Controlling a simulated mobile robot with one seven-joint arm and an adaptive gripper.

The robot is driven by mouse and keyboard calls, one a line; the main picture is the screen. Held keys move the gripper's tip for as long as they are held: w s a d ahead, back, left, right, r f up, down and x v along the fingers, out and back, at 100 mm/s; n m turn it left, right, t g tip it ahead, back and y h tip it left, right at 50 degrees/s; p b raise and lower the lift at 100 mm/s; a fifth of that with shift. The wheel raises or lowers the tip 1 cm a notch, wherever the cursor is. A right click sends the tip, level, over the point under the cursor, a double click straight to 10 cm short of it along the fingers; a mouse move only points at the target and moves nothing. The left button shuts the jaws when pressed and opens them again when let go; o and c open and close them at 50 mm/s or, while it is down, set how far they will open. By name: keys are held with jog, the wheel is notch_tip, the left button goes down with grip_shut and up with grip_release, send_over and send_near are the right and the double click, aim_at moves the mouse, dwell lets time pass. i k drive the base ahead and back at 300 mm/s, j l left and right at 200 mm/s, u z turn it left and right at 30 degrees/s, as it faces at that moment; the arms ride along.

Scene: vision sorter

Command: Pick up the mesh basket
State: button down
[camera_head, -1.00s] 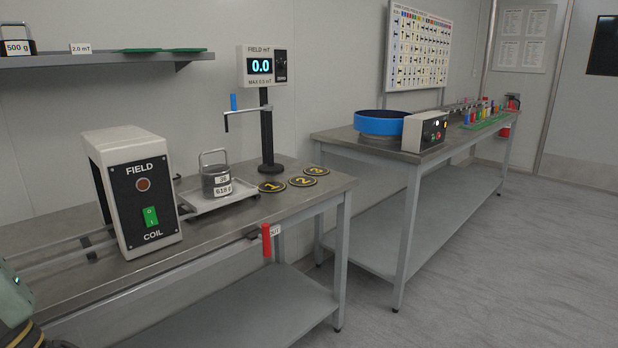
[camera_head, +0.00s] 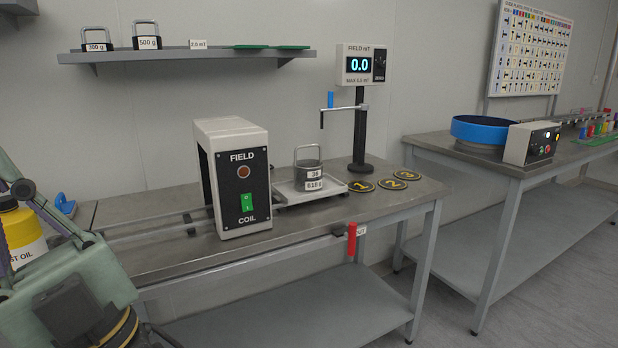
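I cannot make out a mesh basket in this view. A grey metal canister with a loop handle (camera_head: 308,170), labelled 618 g, stands upright on a small white tray (camera_head: 331,188) on the near bench. My pale green arm links fill the lower left corner. My gripper itself is not in view.
The bench (camera_head: 388,197) also carries a field coil box (camera_head: 233,172), a field meter (camera_head: 360,65) and numbered discs (camera_head: 361,186). A yellow bottle (camera_head: 22,236) is partly behind my arm. A wall shelf (camera_head: 180,55) holds weights. A second bench (camera_head: 430,143) bears a blue ring bowl (camera_head: 487,129).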

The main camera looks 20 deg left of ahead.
aim_at(308, 173)
jog(key=i+l, duration=0.15)
jog(key=i, duration=1.4)
